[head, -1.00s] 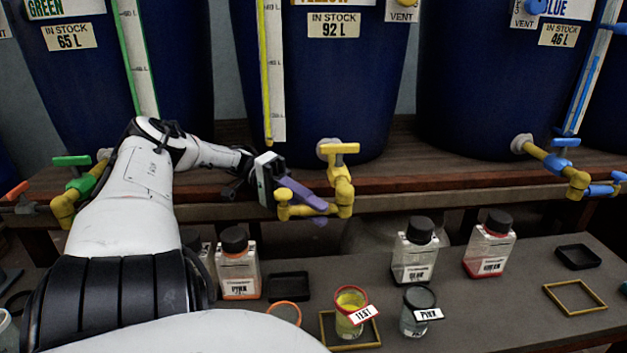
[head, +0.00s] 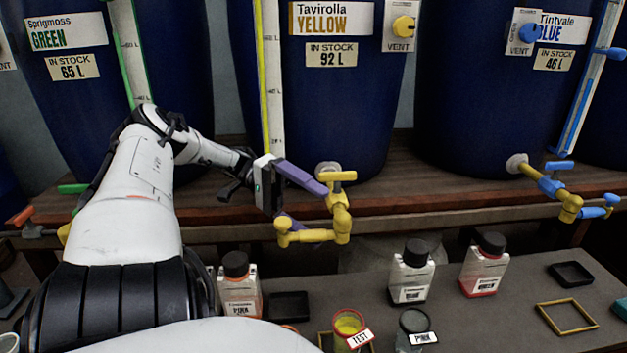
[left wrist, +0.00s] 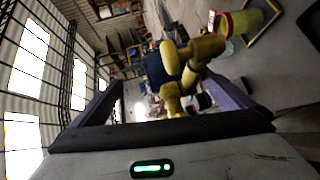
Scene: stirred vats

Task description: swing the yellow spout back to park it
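The yellow spout (head: 312,236) hangs from the yellow tap (head: 341,210) under the vat marked Tavirolla Yellow (head: 335,120). It points left in the head view, roughly along the shelf edge, and has a stubby end piece at its left. My left gripper (head: 310,207) is open, with one purple finger above the spout and the other near its left part, partly hidden behind it. In the left wrist view yellow tap parts (left wrist: 190,65) show between the spread purple fingers; I cannot tell whether either finger touches. My right gripper is not in view.
A blue tap (head: 550,186) is on the right vat. Below stand a TEST beaker (head: 348,328) with yellow liquid, a PINK beaker (head: 415,328), several capped bottles (head: 411,275) and an empty gold frame (head: 567,317). Free space lies in front of the yellow tap.

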